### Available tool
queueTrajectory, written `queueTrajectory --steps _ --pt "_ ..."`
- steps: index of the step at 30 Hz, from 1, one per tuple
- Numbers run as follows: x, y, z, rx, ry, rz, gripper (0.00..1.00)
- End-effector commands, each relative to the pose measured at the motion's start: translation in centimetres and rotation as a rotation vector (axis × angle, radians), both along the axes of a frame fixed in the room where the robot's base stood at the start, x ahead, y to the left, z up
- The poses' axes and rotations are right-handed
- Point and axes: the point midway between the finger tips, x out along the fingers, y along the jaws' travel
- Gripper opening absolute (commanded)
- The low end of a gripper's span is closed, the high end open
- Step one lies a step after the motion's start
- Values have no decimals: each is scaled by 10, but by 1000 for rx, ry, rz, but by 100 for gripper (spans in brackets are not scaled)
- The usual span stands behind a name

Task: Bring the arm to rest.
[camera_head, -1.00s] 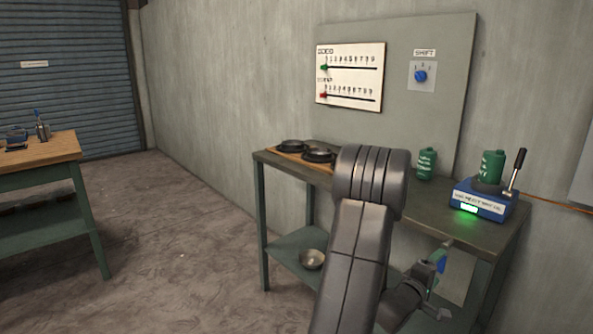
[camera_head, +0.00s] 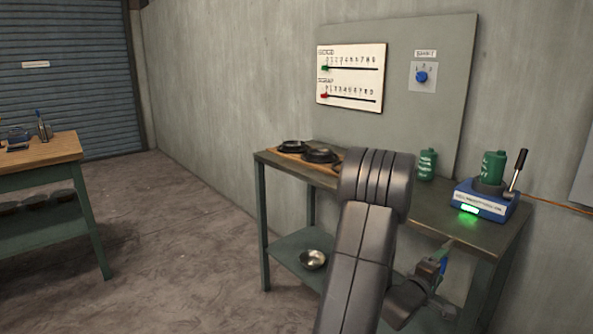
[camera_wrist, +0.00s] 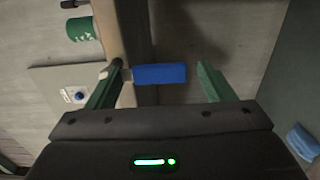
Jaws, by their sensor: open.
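My gripper (camera_head: 438,272) is low at the front right of the green workbench (camera_head: 455,232), beside its front edge and below the top. In the wrist view my gripper (camera_wrist: 158,80) has its two green fingers spread apart. A blue block-like piece (camera_wrist: 160,74) shows between them; I cannot tell whether it is part of the gripper or something else. My arm is bent, its elbow raised in front of the bench and hiding the middle of it.
Dark bowls (camera_head: 318,156) sit on a wooden board at the bench's left. A green canister (camera_head: 427,164) and a blue machine (camera_head: 486,204) with a green canister and lever stand at the right. A metal bowl (camera_head: 313,260) lies on the lower shelf.

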Motion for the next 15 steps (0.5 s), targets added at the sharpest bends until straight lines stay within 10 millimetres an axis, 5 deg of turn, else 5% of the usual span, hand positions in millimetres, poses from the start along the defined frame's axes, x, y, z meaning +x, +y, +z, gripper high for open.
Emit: queueTrajectory --steps 15 --pt "-67 80 -1 1 3 3 75"
